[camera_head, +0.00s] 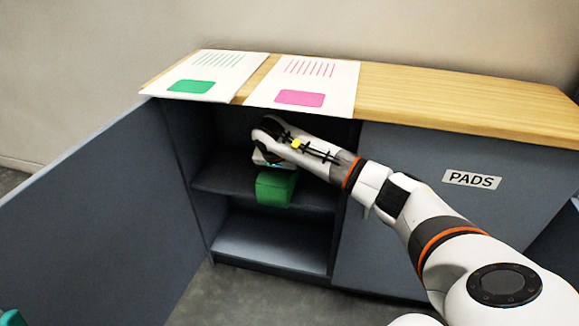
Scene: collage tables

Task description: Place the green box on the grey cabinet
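A green box (274,190) is at the front of the middle shelf (225,180) inside the open grey cabinet (195,215). Its lower part shows in front of the shelf edge, and I cannot tell whether it rests on the shelf or hangs from my gripper. My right arm comes in from the right, and my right gripper (268,164) is inside the cabinet, directly above the box. The fingers are mostly hidden behind the wrist and the box top, so their grip is unclear.
The cabinet door (85,225) stands wide open at left. The wooden top (440,100) carries two sheets, one with a green patch (191,87) and one with a pink patch (299,98). A closed front labelled PADS (472,180) is at right. The lower shelf (270,240) is empty.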

